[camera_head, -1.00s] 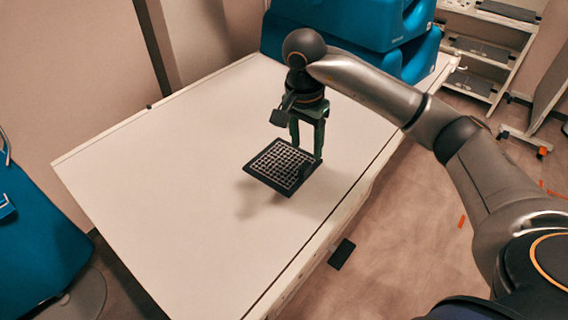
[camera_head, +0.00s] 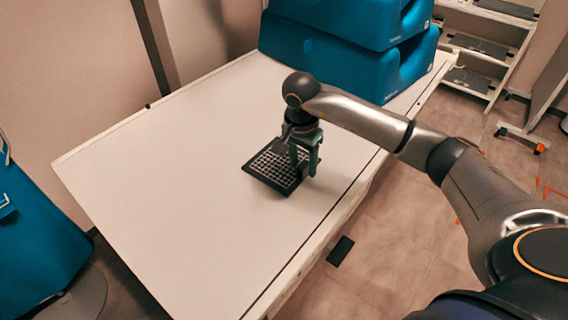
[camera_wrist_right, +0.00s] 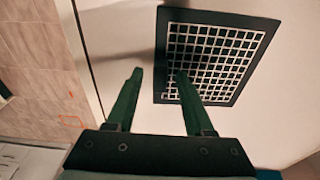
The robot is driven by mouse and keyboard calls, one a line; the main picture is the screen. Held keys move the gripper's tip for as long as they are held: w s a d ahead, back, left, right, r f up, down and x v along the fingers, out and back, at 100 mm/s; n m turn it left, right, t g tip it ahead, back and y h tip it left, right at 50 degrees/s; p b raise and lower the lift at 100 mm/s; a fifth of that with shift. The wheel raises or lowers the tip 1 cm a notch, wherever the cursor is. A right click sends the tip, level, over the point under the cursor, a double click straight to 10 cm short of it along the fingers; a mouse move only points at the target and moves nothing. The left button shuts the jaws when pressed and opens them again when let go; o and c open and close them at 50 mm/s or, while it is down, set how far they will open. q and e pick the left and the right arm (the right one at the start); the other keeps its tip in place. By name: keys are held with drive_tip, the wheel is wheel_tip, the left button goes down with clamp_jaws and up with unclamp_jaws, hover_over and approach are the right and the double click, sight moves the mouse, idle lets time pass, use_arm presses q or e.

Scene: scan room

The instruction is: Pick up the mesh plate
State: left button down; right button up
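The mesh plate (camera_head: 266,168) is a square black frame with a pale grid, lying flat on the white table. My right gripper (camera_head: 304,168) is low over the plate's right side in the head view, fingers pointing down, and hides part of that edge. In the right wrist view the mesh plate (camera_wrist_right: 222,58) is largely visible. There my open right gripper (camera_wrist_right: 159,73) has one finger over the grid and the other outside the plate's left edge. Nothing is held between the fingers. Whether the fingertips touch the plate or table I cannot tell. My left gripper is not in view.
The white table (camera_head: 170,190) is bare around the plate. Large blue padded blocks (camera_head: 345,60) stand at its far end. A blue chair-like object (camera_head: 35,235) is at the left. A shelf rack (camera_head: 485,50) stands at the back right, and a small dark object (camera_head: 341,250) lies on the floor.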

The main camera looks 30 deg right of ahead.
clamp_jaws()
idle(1.2)
